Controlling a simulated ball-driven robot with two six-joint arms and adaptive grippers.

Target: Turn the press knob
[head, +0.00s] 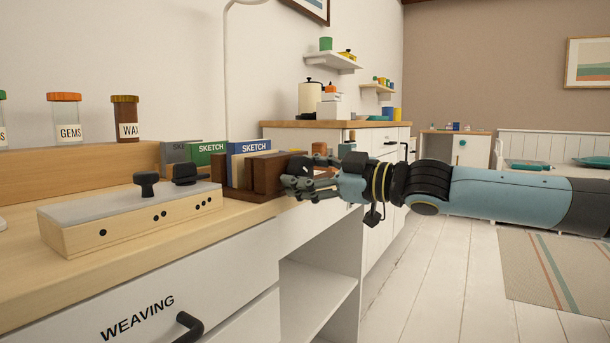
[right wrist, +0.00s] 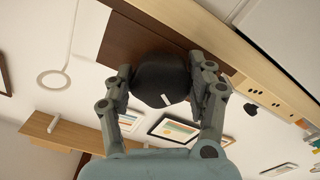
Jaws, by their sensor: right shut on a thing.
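The press (head: 268,172) is a brown wooden block on the desk, just left of my right gripper (head: 300,182) in the head view. In the right wrist view the press knob (right wrist: 160,80) is dark and faceted with a small white mark, in front of the brown wood of the press (right wrist: 140,42). My right gripper (right wrist: 163,88) has a finger on each side of the knob and is shut on it. In the head view the fingers hide most of the knob. My left gripper is not in view.
A pale wooden box (head: 130,222) with black knobs stands on the desk left of the press. Behind are sketch books (head: 208,150) and jars on a wooden ledge (head: 80,170). The desk drawer (head: 140,300) is below. Open floor (head: 440,280) lies to the right.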

